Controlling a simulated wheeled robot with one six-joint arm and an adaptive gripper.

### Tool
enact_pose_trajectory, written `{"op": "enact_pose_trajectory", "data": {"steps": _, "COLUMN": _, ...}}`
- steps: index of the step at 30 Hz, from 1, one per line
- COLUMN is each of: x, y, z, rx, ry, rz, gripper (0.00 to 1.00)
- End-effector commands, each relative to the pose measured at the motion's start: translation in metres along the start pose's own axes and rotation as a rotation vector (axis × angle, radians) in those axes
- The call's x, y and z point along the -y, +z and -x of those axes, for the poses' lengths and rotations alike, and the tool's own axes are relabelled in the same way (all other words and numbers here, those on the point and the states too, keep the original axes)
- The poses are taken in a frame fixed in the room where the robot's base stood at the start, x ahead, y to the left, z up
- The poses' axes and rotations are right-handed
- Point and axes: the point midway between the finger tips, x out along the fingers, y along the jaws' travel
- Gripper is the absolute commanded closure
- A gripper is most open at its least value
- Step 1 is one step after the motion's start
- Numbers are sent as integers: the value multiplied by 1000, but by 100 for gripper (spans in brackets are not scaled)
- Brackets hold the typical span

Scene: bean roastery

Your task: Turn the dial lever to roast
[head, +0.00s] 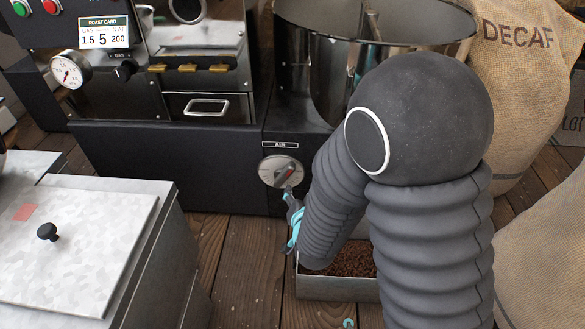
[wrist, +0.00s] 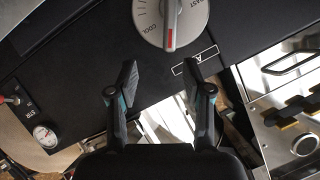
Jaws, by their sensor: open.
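The round silver dial (head: 281,172) is on the black panel under the AIR label, with a lever across it. In the wrist view the dial (wrist: 152,18) is cut off by the top edge. Its grey lever (wrist: 171,15) has a red end that lies between the COOL and ROAST markings. My gripper (wrist: 160,79) is open and empty, its fingertips just short of the dial in that picture. In the head view my gripper (head: 290,205) is at the dial's lower edge, partly hidden by my arm; whether it touches cannot be told.
A tray of dark beans (head: 340,287) is on the floor below the panel. A metal bin with a black-knobbed lid (head: 80,235) stands at left. A pressure gauge (head: 67,73) and a DECAF sack (head: 525,85) are farther back. Wooden floor shows between the bin and tray.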

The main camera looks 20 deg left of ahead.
Motion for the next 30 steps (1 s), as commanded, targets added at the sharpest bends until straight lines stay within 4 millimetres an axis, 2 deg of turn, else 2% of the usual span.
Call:
{"op": "enact_pose_trajectory", "data": {"steps": 4, "x": 11, "y": -14, "z": 1, "rx": -68, "ry": -39, "rz": -33, "gripper": 50}}
{"op": "enact_pose_trajectory", "data": {"steps": 10, "x": 13, "y": -15, "z": -14, "rx": -72, "ry": -44, "rz": -46, "gripper": 50}}
{"op": "enact_pose_trajectory", "data": {"steps": 24, "x": 14, "y": -21, "z": -98, "rx": -71, "ry": -39, "rz": -46, "gripper": 50}}
{"op": "enact_pose_trajectory", "data": {"steps": 30, "x": 14, "y": -24, "z": -125, "rx": -71, "ry": -39, "rz": -45, "gripper": 50}}
